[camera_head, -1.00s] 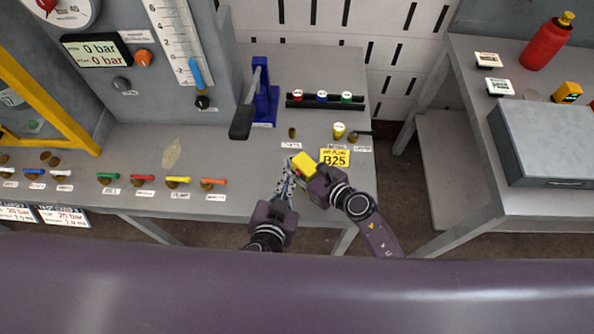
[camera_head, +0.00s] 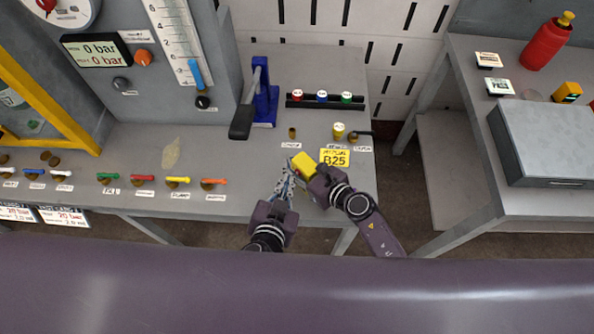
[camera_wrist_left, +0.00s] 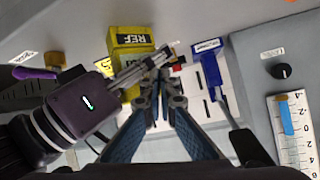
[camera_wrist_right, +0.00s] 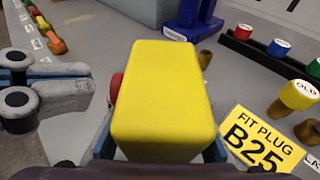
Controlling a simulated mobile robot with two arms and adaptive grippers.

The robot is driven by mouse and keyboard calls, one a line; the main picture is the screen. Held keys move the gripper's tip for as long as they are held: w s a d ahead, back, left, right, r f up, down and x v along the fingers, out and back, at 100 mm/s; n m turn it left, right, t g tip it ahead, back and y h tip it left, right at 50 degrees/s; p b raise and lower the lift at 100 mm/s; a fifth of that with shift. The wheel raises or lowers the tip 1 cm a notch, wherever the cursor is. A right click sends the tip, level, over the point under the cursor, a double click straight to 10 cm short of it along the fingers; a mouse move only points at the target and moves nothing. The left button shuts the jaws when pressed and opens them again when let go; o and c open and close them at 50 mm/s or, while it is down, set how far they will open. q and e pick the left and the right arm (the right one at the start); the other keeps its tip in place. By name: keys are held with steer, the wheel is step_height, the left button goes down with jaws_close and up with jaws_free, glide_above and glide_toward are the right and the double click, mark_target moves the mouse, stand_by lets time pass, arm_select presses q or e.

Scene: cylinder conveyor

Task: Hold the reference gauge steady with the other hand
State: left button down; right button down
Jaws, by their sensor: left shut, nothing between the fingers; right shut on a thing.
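The reference gauge is a yellow block (camera_head: 303,163) marked "REF" in the left wrist view (camera_wrist_left: 131,40). My right gripper (camera_head: 312,172) is shut on it and holds it over the front of the bench, left of the yellow "FIT PLUG B25" card (camera_head: 335,157). In the right wrist view the gauge (camera_wrist_right: 162,100) fills the middle, between the fingers. My left gripper (camera_head: 287,178) is shut and empty, just left of the gauge. Its fingertips (camera_wrist_left: 160,78) show beside the gauge in the left wrist view; I cannot tell whether they touch it.
A rack (camera_head: 325,102) with red, blue and green capped plugs stands at the back of the bench. A yellow "OLD" plug (camera_head: 339,131) sits behind the card. A blue lever press (camera_head: 264,100) stands left of the rack. Several coloured valve handles (camera_head: 178,181) line the left front.

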arm_select(q)
steer(key=shift+w+d, duration=0.1)
steer(key=shift+w+d, duration=0.2)
steer(key=shift+d, duration=0.05)
steer(key=shift+w+d, duration=0.3)
steer(key=shift+w, duration=0.05)
stand_by(1.0)
steer(key=shift+s, duration=0.1)
steer(key=shift+s+a, duration=0.6)
steer(key=shift+a, duration=0.05)
steer(key=s+a, duration=0.3)
steer(key=shift+s+a, duration=0.25)
stand_by(0.3)
stand_by(0.5)
